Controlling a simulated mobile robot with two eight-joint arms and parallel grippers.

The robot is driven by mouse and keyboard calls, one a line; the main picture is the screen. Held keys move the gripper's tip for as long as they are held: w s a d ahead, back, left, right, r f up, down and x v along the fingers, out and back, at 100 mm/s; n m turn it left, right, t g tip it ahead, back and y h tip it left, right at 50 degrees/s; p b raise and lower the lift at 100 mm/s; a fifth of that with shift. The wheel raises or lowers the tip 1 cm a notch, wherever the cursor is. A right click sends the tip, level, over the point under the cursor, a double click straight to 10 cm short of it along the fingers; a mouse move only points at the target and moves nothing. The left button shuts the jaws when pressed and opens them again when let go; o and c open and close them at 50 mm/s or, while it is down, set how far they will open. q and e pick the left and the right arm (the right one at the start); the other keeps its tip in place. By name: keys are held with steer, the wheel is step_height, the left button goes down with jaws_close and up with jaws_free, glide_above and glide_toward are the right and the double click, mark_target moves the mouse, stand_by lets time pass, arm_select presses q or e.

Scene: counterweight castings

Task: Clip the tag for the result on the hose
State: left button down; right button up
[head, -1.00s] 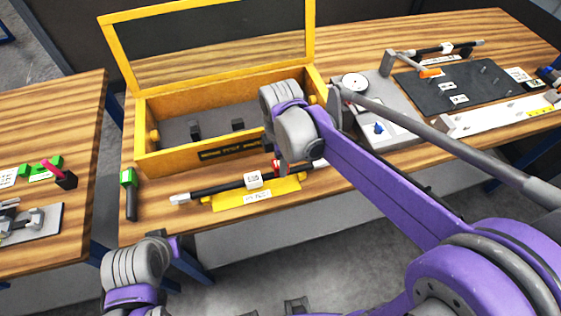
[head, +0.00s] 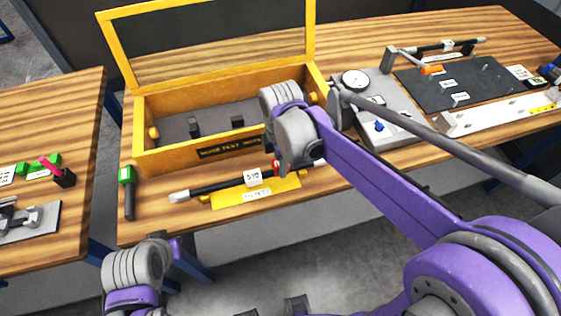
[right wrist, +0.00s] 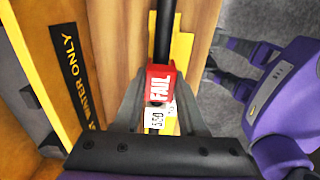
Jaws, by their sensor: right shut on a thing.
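A black hose (head: 215,186) with a light end lies at the bench front, along a yellow holder (head: 285,187) with a white label. A white numbered label (head: 252,177) is on the hose. A red tag (head: 277,168) reading FAIL is at the hose just right of that label; it also shows in the right wrist view (right wrist: 160,84). My right gripper (right wrist: 159,100) is shut on the red tag, its fingers on either side. The head view mostly hides this gripper behind my wrist. Whether the tag is fully clipped is unclear. My left arm shows at lower left, its fingers out of sight.
A yellow test box (head: 190,155) with its lid up stands behind the hose. A green-topped tool (head: 128,190) lies left of it. A dial gauge (head: 355,80) and dark board (head: 455,85) are at right. Green tags (head: 40,165) lie on the left table.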

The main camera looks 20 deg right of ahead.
arm_select(q)
steer(key=shift+s+f+b, duration=0.2)
steer(key=shift+f+b, duration=0.1)
steer(key=shift+f, duration=0.2)
arm_select(e)
steer(key=shift+f, duration=0.6)
steer(key=o, duration=1.1)
steer(key=shift+c, duration=0.2)
steer(key=shift+r+p, duration=1.8)
steer(key=shift+r, duration=1.75)
arm_select(q)
steer(key=r, duration=0.1)
steer(key=w+r, duration=0.1)
steer(key=r, duration=0.1)
steer(key=w+r, duration=0.1)
steer(key=r, duration=0.1)
steer(key=shift+w+r, duration=0.1)
steer(key=shift+w, duration=0.1)
steer(key=shift+s, duration=0.1)
arm_select(e)
steer(key=s+d+f+m+t, duration=0.2)
steer(key=s+m, duration=0.3)
steer(key=m, duration=0.4)
steer(key=s+d+f+m+t, duration=0.1)
steer(key=s+d+m+t, duration=0.3)
steer(key=m, duration=0.5)
steer(key=shift+s+d+f, duration=0.3)
steer(key=shift+s+f, duration=0.1)
steer(key=shift+s, duration=0.8)
